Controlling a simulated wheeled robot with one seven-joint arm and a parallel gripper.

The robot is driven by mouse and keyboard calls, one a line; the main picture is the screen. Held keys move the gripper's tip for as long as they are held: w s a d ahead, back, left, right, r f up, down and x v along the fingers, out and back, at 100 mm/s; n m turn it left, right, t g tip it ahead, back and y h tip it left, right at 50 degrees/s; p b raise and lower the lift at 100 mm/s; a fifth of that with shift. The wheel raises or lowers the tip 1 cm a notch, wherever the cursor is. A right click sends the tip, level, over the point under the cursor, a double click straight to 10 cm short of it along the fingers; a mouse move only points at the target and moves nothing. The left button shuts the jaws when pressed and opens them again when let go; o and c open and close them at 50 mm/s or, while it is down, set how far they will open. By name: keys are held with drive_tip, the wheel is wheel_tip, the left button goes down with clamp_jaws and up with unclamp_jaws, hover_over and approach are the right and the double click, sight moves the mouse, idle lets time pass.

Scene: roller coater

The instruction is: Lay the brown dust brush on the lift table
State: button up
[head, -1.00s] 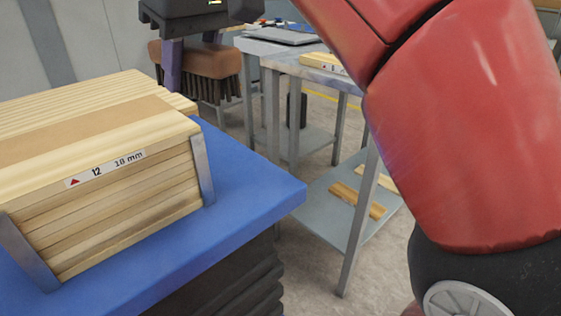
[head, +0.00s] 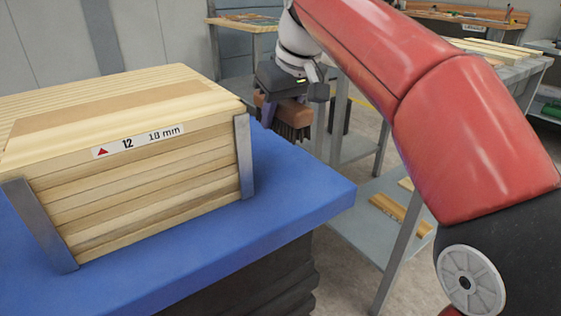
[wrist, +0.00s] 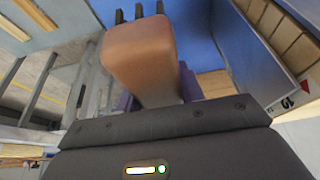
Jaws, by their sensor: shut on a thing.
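The brown dust brush (head: 287,111) has a brown block and dark bristles hanging down. My gripper (head: 266,108) is shut on it and holds it beyond the far edge of the stack, near the back right of the blue lift table (head: 305,195). Whether the brush is over the table top or just past its edge is hard to tell. In the wrist view the brush (wrist: 140,55) sits between the jaws, with the blue table top (wrist: 200,45) behind it. The bristles are partly hidden there.
A board stack (head: 150,180) between metal posts fills the left of the lift table. Bare blue top shows along its right side. A grey bench (head: 375,210) with loose wood on its lower shelf stands to the right. Another table (head: 240,30) is behind.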

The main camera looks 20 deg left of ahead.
sight(277, 160)
wheel_tip(277, 160, down, 7)
drive_tip(key=shift+f+b, duration=0.2)
drive_tip(key=shift+b, duration=0.7)
drive_tip(key=shift+f, duration=0.1)
drive_tip(key=o, duration=0.9)
